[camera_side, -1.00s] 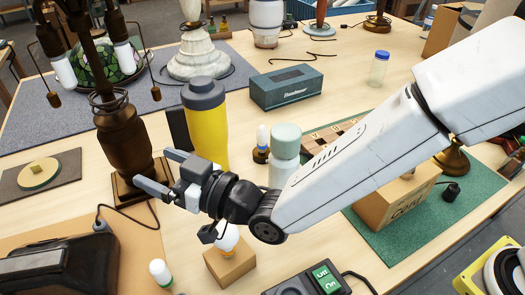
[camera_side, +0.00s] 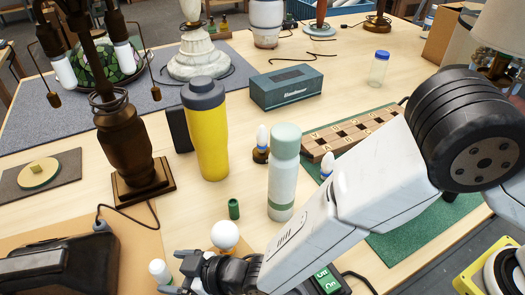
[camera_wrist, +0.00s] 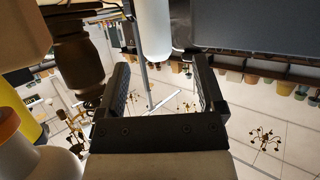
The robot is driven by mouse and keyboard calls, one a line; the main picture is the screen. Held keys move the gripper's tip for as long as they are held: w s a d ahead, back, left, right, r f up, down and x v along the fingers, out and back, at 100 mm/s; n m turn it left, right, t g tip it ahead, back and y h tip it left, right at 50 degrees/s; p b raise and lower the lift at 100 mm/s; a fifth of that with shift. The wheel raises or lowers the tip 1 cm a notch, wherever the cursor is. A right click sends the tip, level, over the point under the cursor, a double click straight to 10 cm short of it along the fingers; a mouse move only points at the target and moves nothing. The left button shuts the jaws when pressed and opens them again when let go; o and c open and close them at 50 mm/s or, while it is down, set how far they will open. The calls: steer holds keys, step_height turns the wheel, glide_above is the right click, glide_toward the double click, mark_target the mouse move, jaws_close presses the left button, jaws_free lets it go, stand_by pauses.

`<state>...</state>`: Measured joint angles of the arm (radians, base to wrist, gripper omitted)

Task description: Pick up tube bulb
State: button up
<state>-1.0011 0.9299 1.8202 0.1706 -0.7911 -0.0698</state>
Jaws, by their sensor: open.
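Two more white tube-shaped bulbs (camera_side: 62,69) hang on the brown lamp's arms.
A white globe bulb (camera_side: 225,235) is close behind my gripper. The brown lamp (camera_side: 125,147), yellow bottle (camera_side: 208,135), pale green bottle (camera_side: 284,175) and small green cylinder (camera_side: 234,209) stand farther back. A black case (camera_side: 62,265) lies to the left.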

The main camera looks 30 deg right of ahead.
mark_target(150, 267)
steer(key=shift+x, duration=1)
steer(key=shift+x, duration=2.55)
steer(key=shift+w+d, duration=0.1)
steer(key=shift+w, duration=0.05)
steer(key=shift+r, duration=0.1)
jaws_close()
